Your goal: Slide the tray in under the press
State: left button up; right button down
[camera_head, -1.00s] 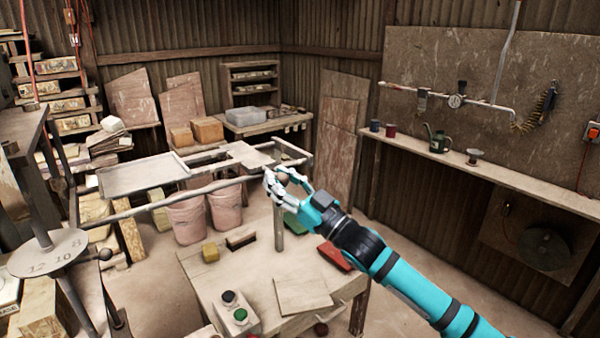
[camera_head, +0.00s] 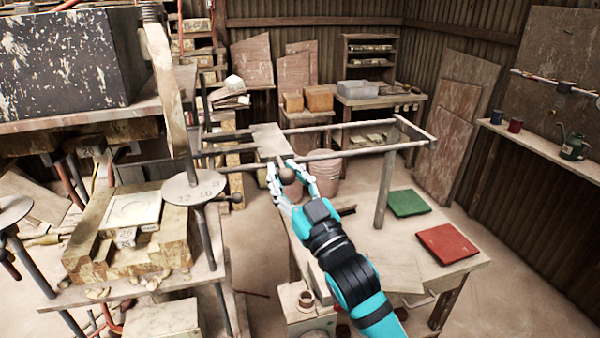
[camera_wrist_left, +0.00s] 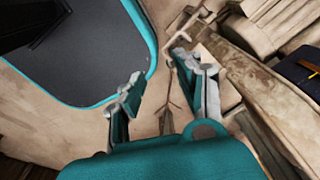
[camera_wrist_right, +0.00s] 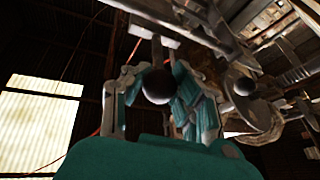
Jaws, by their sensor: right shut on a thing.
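The tray's flat pale end plate (camera_head: 268,140) lies across the rails (camera_head: 350,152) in the head view. The rest of the tray to its left is largely hidden behind the press's post and round dial. My right gripper (camera_head: 290,174) is shut on a dark round knob at the near edge of that plate. The knob (camera_wrist_right: 157,86) also shows between the fingers in the right wrist view. The press, a heavy dark block (camera_head: 65,60), stands at the upper left. My left gripper (camera_wrist_left: 158,70) is open and empty in the left wrist view.
A numbered dial (camera_head: 193,188) on a post stands left of my right gripper. Wooden blocks (camera_head: 165,245) sit at the near left. A green pad (camera_head: 408,203) and a red pad (camera_head: 448,244) lie on the bench at right. The rails to the right are bare.

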jog(key=shift+a+f, duration=0.2)
jog(key=shift+f, duration=0.25)
jog(key=c, duration=1.5)
grip_release()
jog(key=o, duration=0.6)
jog(key=shift+s+d+r, duration=0.1)
jog(key=shift+s+r, duration=0.05)
jog(key=shift+r, duration=0.2)
jog(key=shift+c, duration=0.2)
jog(key=v, duration=1.2)
